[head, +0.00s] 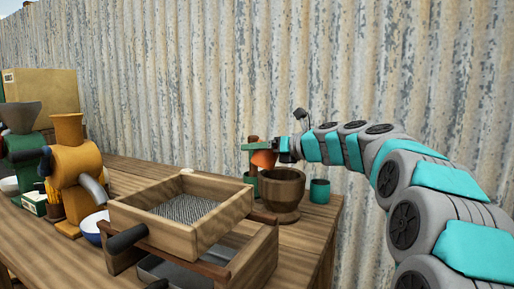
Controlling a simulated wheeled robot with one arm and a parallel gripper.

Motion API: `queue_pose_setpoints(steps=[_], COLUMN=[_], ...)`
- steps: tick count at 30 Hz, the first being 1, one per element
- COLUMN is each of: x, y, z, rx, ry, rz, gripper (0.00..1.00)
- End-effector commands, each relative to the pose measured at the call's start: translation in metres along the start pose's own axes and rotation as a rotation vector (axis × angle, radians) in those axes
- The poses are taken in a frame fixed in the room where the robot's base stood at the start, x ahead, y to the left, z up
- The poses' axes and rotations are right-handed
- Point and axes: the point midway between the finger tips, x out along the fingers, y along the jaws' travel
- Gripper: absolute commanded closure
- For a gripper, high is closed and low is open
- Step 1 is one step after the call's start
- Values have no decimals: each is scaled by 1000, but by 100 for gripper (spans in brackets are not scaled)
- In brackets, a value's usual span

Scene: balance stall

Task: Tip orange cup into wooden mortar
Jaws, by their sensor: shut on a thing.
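The orange cup (264,158) is tilted on its side in the air just above the left part of the wooden mortar's mouth. My gripper (277,146) is shut on the orange cup, reaching in from the right. The wooden mortar (282,196) stands upright on the table near its back right corner. The inside of the mortar and the inside of the cup are hidden, so I cannot tell what either holds.
A teal cup (320,190) stands right of the mortar. A wooden sieve box (185,240) fills the front. Yellow (77,165) and green (22,148) grinders stand at left, with a white bowl (92,226). A corrugated wall (190,80) rises behind the table.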

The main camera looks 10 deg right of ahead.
Motion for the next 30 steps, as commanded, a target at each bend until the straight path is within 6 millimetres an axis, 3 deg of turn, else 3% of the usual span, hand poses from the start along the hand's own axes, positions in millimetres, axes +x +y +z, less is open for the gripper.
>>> queue_pose_setpoints(steps=[10,30], x=[-1,-3], y=[-2,-6], z=[1,0], rx=[466,614], ry=[-238,-320], rz=[194,256], gripper=[80,80])
